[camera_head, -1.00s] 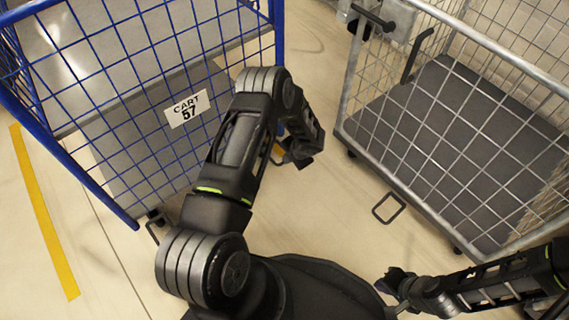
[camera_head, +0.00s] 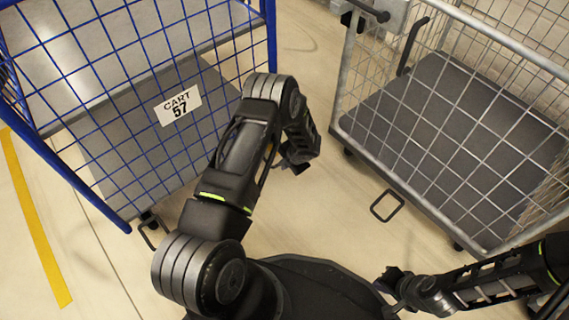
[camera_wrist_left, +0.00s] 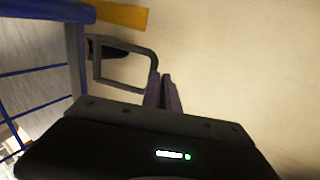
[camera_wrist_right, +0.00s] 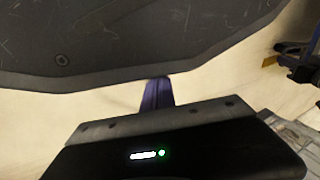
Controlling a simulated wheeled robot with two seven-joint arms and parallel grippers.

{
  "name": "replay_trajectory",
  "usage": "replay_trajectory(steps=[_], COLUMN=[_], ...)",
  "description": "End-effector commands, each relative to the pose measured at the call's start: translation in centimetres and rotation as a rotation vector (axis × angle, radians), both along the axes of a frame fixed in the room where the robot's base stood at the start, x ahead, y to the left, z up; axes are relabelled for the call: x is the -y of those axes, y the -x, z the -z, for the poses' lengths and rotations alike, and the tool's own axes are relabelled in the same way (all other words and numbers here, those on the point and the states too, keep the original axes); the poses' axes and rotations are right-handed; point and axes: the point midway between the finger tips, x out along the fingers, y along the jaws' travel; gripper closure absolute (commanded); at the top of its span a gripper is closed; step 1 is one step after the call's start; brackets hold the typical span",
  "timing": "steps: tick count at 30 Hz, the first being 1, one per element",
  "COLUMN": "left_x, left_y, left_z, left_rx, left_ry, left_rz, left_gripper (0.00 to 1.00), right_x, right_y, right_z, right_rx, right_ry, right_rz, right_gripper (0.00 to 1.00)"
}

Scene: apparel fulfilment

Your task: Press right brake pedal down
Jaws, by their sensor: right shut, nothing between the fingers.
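A thin dark pedal loop (camera_head: 388,206) sticks out low at the front of the grey cart (camera_head: 440,205). Another loop (camera_head: 150,236) shows by the left front wheel of the blue cart (camera_head: 128,228). My left gripper (camera_head: 297,162) hangs over the floor between the carts. In the left wrist view, a dark pedal loop (camera_wrist_left: 128,64) lies just beyond the left fingertips (camera_wrist_left: 162,82); contact is unclear. Those fingers are close together. My right gripper (camera_head: 388,280) is low at the right, apart from the loops. Its fingers (camera_wrist_right: 157,88) are shut and empty.
A "CART 57" label (camera_head: 178,106) hangs on the blue mesh. Both carts have mesh sides and grey decks. A yellow floor stripe (camera_head: 38,240) runs at the far left. Bare floor (camera_head: 330,215) lies between the carts.

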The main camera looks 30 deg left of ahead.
Motion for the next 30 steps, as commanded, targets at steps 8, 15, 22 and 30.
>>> replay_trajectory(steps=[8, 15, 22, 30], left_x=[0.7, 3.2, 6.6, 9.3], left_y=[0.3, 0.6, 1.5, 2.3], left_z=[-0.4, -3.7, -7.3, -10.0], left_rx=[-0.003, 0.001, 0.003, 0.002], left_ry=[0.005, -0.001, -0.001, 0.000], left_rz=[0.002, -0.003, -0.003, -0.007], left_gripper=[1.00, 1.00, 1.00, 1.00], right_x=[0.0, 0.1, 0.1, 0.2], right_y=[0.1, 0.5, 0.8, 1.1], right_z=[-0.6, -3.4, -5.3, -6.6], right_rx=[-0.003, -0.013, -0.022, -0.031], right_ry=[-0.001, -0.002, -0.004, -0.006], right_rz=[-0.001, -0.006, -0.010, -0.016], right_gripper=[1.00, 1.00, 1.00, 1.00])
